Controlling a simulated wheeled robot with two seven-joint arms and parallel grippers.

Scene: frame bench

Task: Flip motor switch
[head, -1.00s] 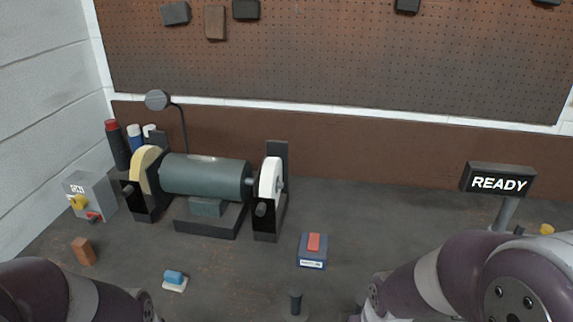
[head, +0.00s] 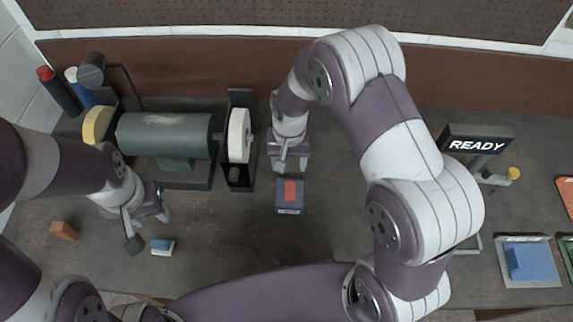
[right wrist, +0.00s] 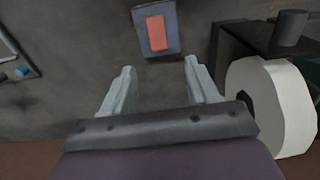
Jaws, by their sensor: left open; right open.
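The motor switch is a red rocker (head: 290,190) on a small blue-grey box (head: 289,211) on the bench, right of the grinder. My right gripper (head: 289,167) is open and empty, just behind the switch on its wall side. In the right wrist view, its spread fingers (right wrist: 160,82) point toward the red rocker (right wrist: 156,33), which lies beyond the fingertips and is not between them. I cannot tell the rocker's position. My left gripper (head: 150,212) is open, in front of the grinder at the left, far from the switch.
The bench grinder (head: 165,135) has a pale wheel (head: 238,135) close beside my right gripper. A READY sign (head: 477,144) stands at the right. An orange-brown block (head: 64,231) and a blue-and-white block (head: 162,246) lie front left. A tray with a blue block (head: 528,262) is far right.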

